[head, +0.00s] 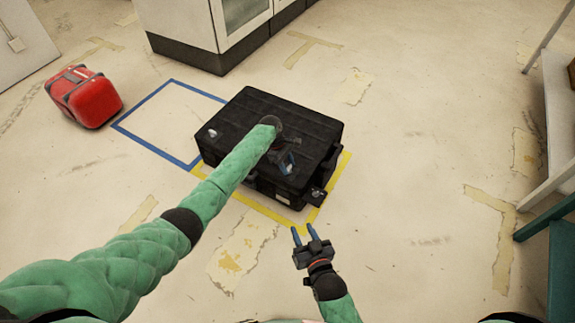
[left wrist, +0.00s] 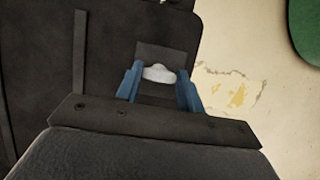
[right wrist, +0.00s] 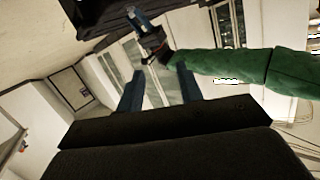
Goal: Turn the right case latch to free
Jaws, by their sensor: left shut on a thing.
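The black case (head: 290,105) lies flat on the floor. A silver latch knob (left wrist: 158,73) on a dark plate is between the blue fingers of my left gripper (left wrist: 160,88) in the left wrist view; the gripper is shut on it. In the head view my left gripper (head: 287,163) is over the case's front right part, and its arm hides part of the lid. Another silver latch (head: 212,132) is at the case's left end. My right gripper (head: 305,231) is open and empty, in front of the case and apart from it.
Yellow tape (head: 262,217) edges the floor around the case. A blue taped square (head: 150,140) is empty to the left. A red suitcase (head: 86,96) stands beyond it. A white cabinet (head: 190,22) is behind. Floor to the right is clear up to the shelving (head: 550,187).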

